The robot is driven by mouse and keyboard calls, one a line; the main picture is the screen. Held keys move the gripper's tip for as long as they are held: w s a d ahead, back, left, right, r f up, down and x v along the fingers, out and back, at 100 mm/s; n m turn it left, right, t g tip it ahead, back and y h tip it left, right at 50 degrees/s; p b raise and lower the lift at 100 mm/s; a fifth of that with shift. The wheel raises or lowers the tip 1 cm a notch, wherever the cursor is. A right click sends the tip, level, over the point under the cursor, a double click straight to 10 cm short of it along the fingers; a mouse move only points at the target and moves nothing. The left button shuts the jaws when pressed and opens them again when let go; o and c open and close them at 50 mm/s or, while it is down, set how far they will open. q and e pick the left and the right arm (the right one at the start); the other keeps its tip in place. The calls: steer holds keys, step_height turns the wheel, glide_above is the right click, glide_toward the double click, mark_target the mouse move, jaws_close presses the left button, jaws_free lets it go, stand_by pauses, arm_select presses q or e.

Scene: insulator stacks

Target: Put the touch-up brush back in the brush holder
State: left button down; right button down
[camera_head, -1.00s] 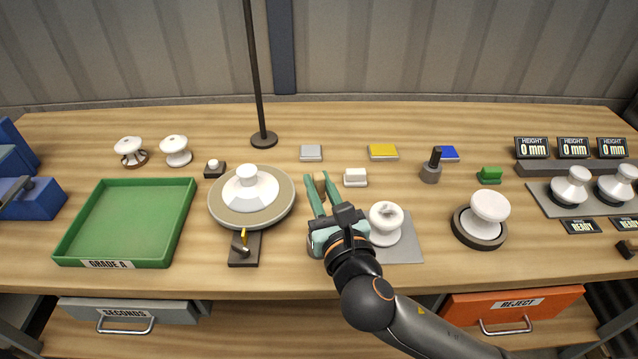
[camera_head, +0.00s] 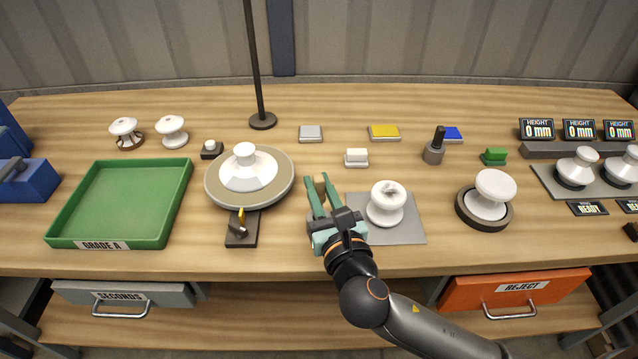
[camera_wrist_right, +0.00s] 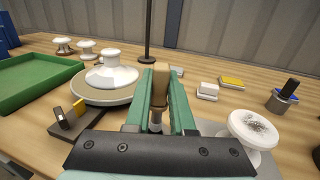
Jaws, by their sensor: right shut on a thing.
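My right gripper (camera_head: 319,186) is shut on the touch-up brush, whose tan end (camera_head: 320,183) shows between the fingertips, left of the grey mat. In the right wrist view the brush (camera_wrist_right: 160,88) stands between the two green fingers, tan at the top and paler lower down; its lower end is hidden by the gripper. A small grey cup (camera_head: 433,154), which looks like the brush holder, stands right of the middle, with a dark upright stick in it. The cup also shows at the right in the right wrist view (camera_wrist_right: 282,103). My left gripper is not in view.
A white insulator (camera_head: 386,207) stands on the grey mat (camera_head: 408,236) close to my right gripper. Left are a turntable (camera_head: 221,196) with an insulator and a green tray (camera_head: 119,203). Another insulator (camera_head: 492,190) sits in a dark ring. A white block (camera_head: 356,156) lies behind the gripper.

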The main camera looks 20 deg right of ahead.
stand_by(0.7)
steer(key=shift+p, duration=0.4)
steer(key=shift+p, duration=0.7)
stand_by(0.8)
steer(key=shift+f+b, duration=1.7)
steer(key=shift+f, duration=0.8)
steer(key=c, duration=0.7)
jaws_free()
